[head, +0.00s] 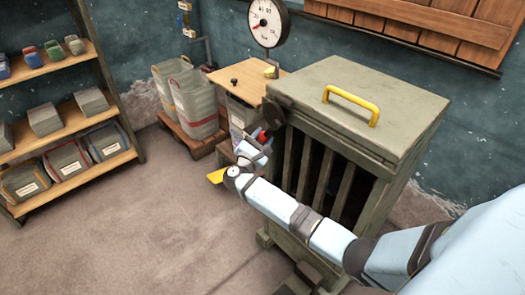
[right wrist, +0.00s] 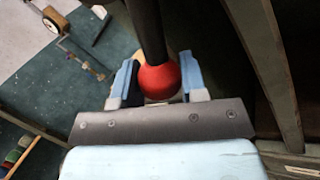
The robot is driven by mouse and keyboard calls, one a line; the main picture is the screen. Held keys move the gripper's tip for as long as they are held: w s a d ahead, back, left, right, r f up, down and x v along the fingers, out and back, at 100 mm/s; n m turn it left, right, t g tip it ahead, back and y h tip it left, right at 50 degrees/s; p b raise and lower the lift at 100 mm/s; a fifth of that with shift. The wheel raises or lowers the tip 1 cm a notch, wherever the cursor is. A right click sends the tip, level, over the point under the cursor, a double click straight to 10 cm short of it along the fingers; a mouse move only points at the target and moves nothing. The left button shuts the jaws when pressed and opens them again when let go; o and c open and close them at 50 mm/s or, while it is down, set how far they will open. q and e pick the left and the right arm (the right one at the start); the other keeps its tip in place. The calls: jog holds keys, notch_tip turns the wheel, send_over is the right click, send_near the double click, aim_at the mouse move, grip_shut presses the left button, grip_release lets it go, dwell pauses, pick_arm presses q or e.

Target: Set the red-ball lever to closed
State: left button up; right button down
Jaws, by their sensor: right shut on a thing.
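The lever's red ball (right wrist: 158,80) sits between the two blue fingers of my right gripper (right wrist: 160,88) in the right wrist view. The gripper is shut on the ball. The dark lever shaft (right wrist: 148,25) runs from the ball to the top edge of that view. In the head view the red ball (head: 258,135) shows small at the left side of the slatted cabinet, with my right gripper (head: 258,143) at it. A dark round hub (head: 276,117) is beside it on the cabinet's side. My left gripper is not in view.
The slatted green cabinet (head: 350,85) has a yellow handle (head: 351,105) on its lid. Behind it stand a dial scale (head: 268,22), a wooden table (head: 240,78) and grey bins (head: 190,100). A shelf (head: 70,115) is at left. The floor between is clear.

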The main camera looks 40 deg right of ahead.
pick_arm(q)
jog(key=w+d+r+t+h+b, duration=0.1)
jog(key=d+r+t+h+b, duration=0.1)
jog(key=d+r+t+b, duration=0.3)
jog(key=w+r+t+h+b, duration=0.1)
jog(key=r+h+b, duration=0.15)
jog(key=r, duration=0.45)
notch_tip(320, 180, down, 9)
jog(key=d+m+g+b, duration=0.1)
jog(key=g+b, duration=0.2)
jog(key=b, duration=0.2)
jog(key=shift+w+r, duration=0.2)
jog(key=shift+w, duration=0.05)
pick_arm(e)
jog(key=w+r+m+g+h, duration=0.3)
jog(key=r+m+g, duration=0.3)
jog(key=m, duration=0.9)
jog(key=shift+w+a+r+h, duration=0.35)
jog(key=shift+w+r, duration=0.3)
jog(key=shift+r, duration=0.65)
jog(key=shift+d+m+g, duration=0.1)
jog(key=shift+m+g, duration=0.2)
jog(key=c, duration=0.9)
grip_release()
jog(key=shift+r, duration=0.1)
jog(key=shift+c, duration=0.2)
